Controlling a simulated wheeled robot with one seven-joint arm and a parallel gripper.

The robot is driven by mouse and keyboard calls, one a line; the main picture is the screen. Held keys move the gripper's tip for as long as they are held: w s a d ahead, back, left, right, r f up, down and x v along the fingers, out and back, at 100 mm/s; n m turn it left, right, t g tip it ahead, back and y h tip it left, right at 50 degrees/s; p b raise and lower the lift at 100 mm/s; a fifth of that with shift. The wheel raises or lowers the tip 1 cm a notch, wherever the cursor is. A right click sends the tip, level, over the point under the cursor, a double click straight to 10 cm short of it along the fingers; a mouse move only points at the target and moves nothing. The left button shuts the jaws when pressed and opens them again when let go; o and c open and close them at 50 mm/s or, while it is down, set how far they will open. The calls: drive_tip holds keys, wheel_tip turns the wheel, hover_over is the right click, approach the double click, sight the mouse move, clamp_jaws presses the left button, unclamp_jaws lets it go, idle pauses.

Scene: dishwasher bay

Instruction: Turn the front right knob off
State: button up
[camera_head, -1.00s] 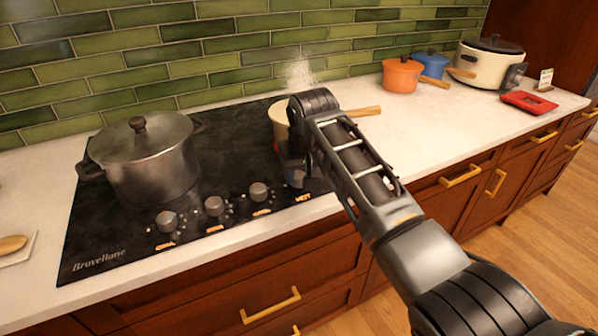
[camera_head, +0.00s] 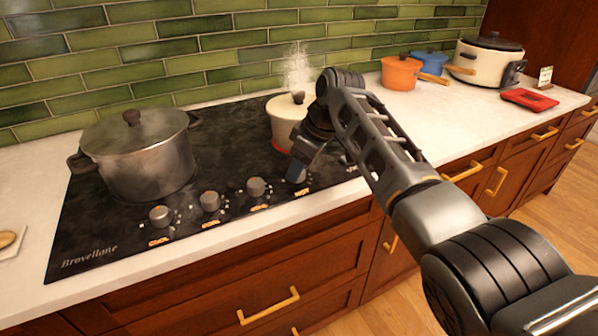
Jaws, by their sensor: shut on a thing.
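The black cooktop (camera_head: 110,220) has a row of several knobs along its front edge: a leftmost knob (camera_head: 161,216), a second knob (camera_head: 209,201), a third knob (camera_head: 257,187) and a rightmost one at my gripper. My gripper (camera_head: 298,171) points down and is shut on the rightmost knob, which its fingers largely hide. An orange lit label shows just in front of it. A cream pot (camera_head: 285,118) stands behind my gripper, with a red glow at its base and steam above it.
A large grey lidded pot (camera_head: 140,165) stands on the cooktop's left side. An orange pot (camera_head: 399,75), a blue pot (camera_head: 430,64), a cream cooker (camera_head: 490,62) and a red scale-like item (camera_head: 529,100) stand on the counter (camera_head: 440,120) at right.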

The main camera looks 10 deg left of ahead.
drive_tip(key=shift+n+b, duration=0.45)
drive_tip(key=shift+n, duration=0.25)
drive_tip(key=shift+g, duration=0.3)
drive_tip(key=o, duration=1)
drive_tip(key=shift+b+v, duration=0.4)
drive_tip(key=shift+v, duration=3.5)
drive_tip(key=shift+d, duration=0.1)
drive_tip(key=shift+f, duration=0.1)
